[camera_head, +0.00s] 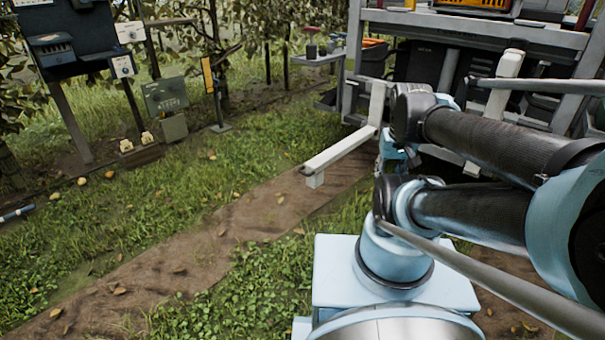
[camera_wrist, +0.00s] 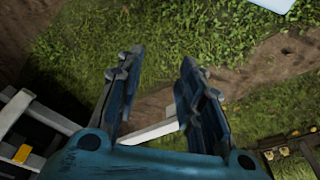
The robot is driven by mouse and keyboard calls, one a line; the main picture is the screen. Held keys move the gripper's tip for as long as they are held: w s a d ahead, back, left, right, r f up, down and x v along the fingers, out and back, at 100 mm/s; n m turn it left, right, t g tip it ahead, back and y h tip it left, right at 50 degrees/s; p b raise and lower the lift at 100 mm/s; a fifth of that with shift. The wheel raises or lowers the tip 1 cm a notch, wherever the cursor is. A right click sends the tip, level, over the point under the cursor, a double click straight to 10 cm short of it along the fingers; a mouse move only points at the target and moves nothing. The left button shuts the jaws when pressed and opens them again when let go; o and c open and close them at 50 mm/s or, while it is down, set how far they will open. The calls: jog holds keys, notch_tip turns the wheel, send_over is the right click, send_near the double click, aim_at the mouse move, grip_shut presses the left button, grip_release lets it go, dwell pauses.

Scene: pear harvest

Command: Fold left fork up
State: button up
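The left fork (camera_head: 340,149) is a long white bar, folded down. It sticks out low over the dirt path from a short white upright on the cart, with a small block under its free end. In the wrist view, a white bar that looks like this fork (camera_wrist: 152,132) shows between and behind my gripper's fingers, partly hidden by the gripper body. My gripper (camera_wrist: 161,58) is open, its two dark blue fingers apart with nothing between the tips. I cannot tell whether it touches the fork.
The cart (camera_head: 555,37) with its shelves stands at the back right. Another white upright (camera_head: 502,85) is partly behind my arm. A small grey table (camera_head: 318,58) and sign boards (camera_head: 166,95) stand by the trees. Grass and the dirt path (camera_head: 215,235) are open on the left.

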jog(key=w+a+r+m, duration=0.2)
jog(key=w+m, duration=0.1)
jog(key=w, duration=0.3)
jog(key=w+a+r+m, duration=0.1)
jog(key=w+r+m, duration=0.15)
jog(key=w, duration=0.35)
jog(key=m+t+y, duration=0.2)
jog(key=m, duration=1.8)
send_over(303, 173)
jog(key=s+d, duration=0.3)
jog(key=s, duration=0.3)
notch_tip(303, 173, down, 24)
jog(key=x, duration=1.6)
jog(key=shift+w+a+f, duration=0.1)
jog(key=shift+w+f, duration=0.1)
grip_shut()
